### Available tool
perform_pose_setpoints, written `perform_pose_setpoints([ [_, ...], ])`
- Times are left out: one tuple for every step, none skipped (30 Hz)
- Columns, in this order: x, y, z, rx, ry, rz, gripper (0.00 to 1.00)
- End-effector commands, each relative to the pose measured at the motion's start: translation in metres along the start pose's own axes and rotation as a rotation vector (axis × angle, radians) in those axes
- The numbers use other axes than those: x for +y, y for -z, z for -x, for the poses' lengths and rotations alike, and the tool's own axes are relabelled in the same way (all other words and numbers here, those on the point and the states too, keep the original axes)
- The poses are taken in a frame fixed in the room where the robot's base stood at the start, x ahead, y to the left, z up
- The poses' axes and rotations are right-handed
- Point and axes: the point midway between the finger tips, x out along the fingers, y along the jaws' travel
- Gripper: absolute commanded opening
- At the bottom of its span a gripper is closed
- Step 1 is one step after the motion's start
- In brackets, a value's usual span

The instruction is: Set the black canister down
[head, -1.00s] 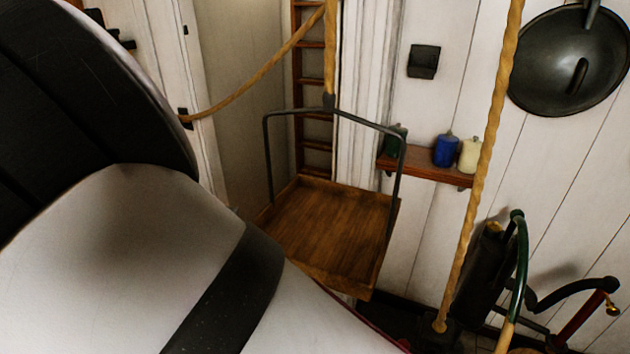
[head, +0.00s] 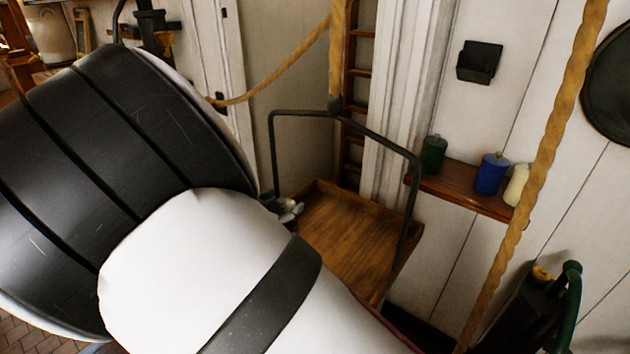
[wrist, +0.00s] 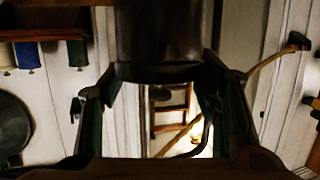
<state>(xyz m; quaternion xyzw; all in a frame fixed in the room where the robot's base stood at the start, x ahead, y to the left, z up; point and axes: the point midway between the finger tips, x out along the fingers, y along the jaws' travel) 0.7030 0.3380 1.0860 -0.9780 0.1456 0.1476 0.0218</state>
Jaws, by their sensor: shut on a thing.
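My gripper (wrist: 158,82) shows in the wrist view with a finger on each side. It is shut on the black canister (wrist: 158,42), a dark rounded body at the top centre, partly cut off by the frame edge. The canister is not visible in the head view, where my large arm links cover the left and lower middle. A small grey piece (head: 288,208) shows past my arm at the left edge of the hanging wooden tray (head: 345,238); I cannot tell whether it is part of my gripper. The visible part of the tray is bare.
A wall shelf (head: 460,196) holds a green canister (head: 433,155), a blue canister (head: 490,174) and a cream canister (head: 517,186). A thick rope (head: 555,130) hangs in front at right. A metal frame (head: 412,195) rises around the tray. A ladder (head: 358,90) stands behind.

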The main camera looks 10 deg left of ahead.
Motion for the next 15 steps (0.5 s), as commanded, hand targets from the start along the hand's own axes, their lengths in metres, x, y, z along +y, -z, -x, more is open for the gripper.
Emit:
perform_pose_setpoints([
  [0.0,-0.005,-0.002,0.003,0.0,0.003,0.0],
  [0.0,-0.007,-0.003,0.003,0.0,0.001,0.0],
  [0.0,-0.01,-0.004,0.003,0.0,0.0,0.0],
  [0.0,-0.012,-0.004,0.003,0.0,0.0,0.0],
  [0.0,-0.014,-0.005,0.003,0.0,0.001,0.0],
  [0.0,-0.018,-0.006,0.003,0.0,0.002,0.0],
  [0.0,-0.022,-0.007,0.003,0.0,0.003,0.0],
  [0.0,-0.026,-0.008,0.003,0.0,0.003,0.0],
  [0.0,-0.032,-0.01,0.004,0.0,0.004,0.0],
  [0.0,-0.036,-0.011,0.004,0.0,0.004,0.0],
  [0.0,-0.04,-0.013,0.004,0.0,0.003,0.0],
  [0.0,-0.044,-0.014,0.004,0.001,0.001,0.0],
  [0.0,-0.047,-0.015,0.003,0.001,0.001,0.0],
  [0.0,-0.049,-0.016,0.003,0.001,0.001,0.0],
  [0.0,-0.05,-0.016,0.003,0.001,0.0,0.0],
])
